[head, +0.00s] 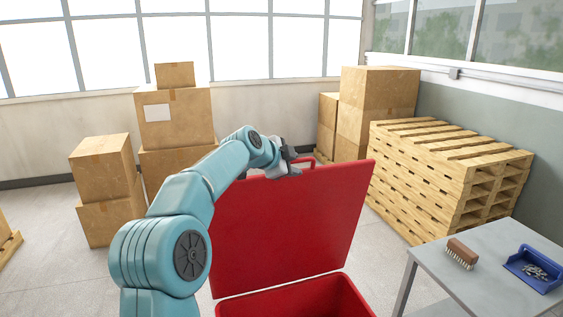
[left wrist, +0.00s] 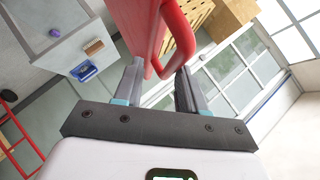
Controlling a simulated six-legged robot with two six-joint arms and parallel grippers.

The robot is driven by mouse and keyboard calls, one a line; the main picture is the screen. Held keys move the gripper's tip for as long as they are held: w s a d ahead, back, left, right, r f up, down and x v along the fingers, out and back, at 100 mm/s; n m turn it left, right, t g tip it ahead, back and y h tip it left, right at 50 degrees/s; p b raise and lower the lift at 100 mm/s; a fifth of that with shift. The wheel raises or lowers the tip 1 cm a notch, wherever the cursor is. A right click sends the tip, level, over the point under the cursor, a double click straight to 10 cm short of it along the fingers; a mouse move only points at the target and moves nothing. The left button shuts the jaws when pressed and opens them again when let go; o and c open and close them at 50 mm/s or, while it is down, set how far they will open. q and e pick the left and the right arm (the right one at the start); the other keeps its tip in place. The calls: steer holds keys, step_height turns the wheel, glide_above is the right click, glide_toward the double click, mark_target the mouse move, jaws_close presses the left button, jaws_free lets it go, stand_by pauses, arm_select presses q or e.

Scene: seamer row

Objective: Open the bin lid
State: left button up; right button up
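The red bin (head: 300,299) stands in front of me in the head view. Its red lid (head: 290,225) is raised steeply, and the bin's opening shows below it. A red loop handle (head: 306,160) is at the lid's upper edge. My left gripper (head: 290,157) is at that edge, just left of the handle's visible part. In the left wrist view my left gripper (left wrist: 160,68) has its fingers apart. The red handle (left wrist: 184,38) reaches to the gap between the fingertips, with free space beside it. My right gripper is in neither view.
A grey table (head: 480,262) at the right holds a brush (head: 461,253) and a blue tray (head: 536,268). Stacked pallets (head: 450,170) stand behind it. Cardboard boxes (head: 175,120) stand behind the bin and to the left. The floor left of the bin shows bare.

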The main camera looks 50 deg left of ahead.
arm_select(q)
steer(key=b+v, duration=0.4)
steer(key=v, duration=1.1)
steer(key=shift+s+r, duration=0.2)
steer(key=shift+s, duration=0.15)
steer(key=shift+d, duration=0.2)
